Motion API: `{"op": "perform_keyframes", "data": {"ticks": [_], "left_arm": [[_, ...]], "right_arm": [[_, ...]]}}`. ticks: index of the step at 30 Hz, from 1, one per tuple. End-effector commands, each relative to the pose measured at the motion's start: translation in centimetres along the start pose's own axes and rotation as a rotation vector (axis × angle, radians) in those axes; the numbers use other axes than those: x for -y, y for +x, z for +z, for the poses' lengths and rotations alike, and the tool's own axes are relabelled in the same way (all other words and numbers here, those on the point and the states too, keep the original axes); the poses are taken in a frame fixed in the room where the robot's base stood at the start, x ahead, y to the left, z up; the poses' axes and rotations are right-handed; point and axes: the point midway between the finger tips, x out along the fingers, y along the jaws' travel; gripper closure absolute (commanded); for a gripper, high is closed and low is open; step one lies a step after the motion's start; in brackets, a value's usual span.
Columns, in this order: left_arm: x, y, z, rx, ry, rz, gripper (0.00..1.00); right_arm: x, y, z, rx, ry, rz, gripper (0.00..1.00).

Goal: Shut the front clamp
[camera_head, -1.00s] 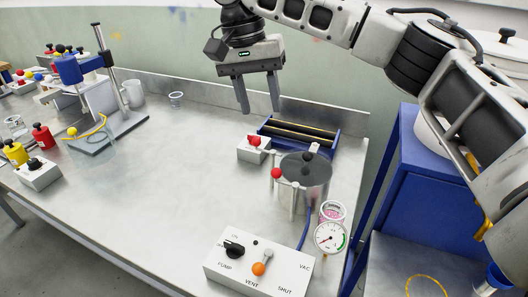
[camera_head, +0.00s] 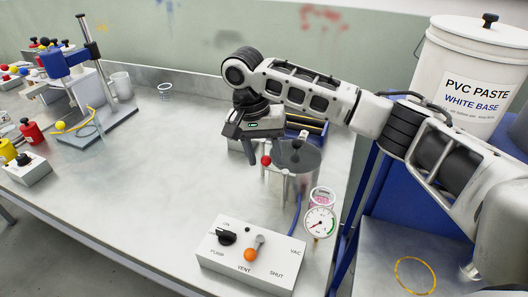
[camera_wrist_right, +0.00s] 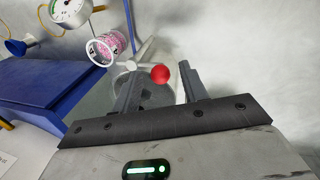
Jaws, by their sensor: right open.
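The metal pot (camera_head: 293,165), with a lid and a dark knob on top, stands on the steel bench. A clamp with a red ball (camera_head: 266,160) is on its left side; I cannot tell how far the clamp is closed. My right gripper (camera_head: 252,158) is open, just left of and close to the red ball, pointing down. In the right wrist view the red ball (camera_wrist_right: 160,74) shows between the tips of the open fingers (camera_wrist_right: 158,82), apart from both as far as I can tell. My left gripper is not in view.
A control box (camera_head: 250,255) with a black knob and an orange-tipped lever stands in front of the pot. A gauge (camera_head: 320,222) and a pink-filled cup (camera_head: 322,197) are to its right. The bench's middle is clear.

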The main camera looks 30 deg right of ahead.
Motion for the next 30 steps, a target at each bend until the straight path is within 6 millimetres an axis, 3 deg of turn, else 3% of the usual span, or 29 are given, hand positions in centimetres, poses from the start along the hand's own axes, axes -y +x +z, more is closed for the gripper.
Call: {"op": "perform_keyframes", "data": {"ticks": [6, 11, 22, 30], "left_arm": [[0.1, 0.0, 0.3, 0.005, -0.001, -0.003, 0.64], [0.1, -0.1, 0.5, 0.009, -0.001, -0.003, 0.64], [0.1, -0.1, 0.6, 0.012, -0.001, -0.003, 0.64], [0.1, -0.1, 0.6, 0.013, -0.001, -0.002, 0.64]], "right_arm": [[0.0, 0.1, 0.0, 0.000, 0.000, 0.000, 0.57], [0.0, 0.0, 0.0, 0.000, 0.000, 0.000, 1.00], [0.0, 0.0, 0.2, -0.009, -0.043, 0.001, 1.00], [0.1, 0.0, 1.1, -0.040, -0.208, 0.000, 1.00]]}}
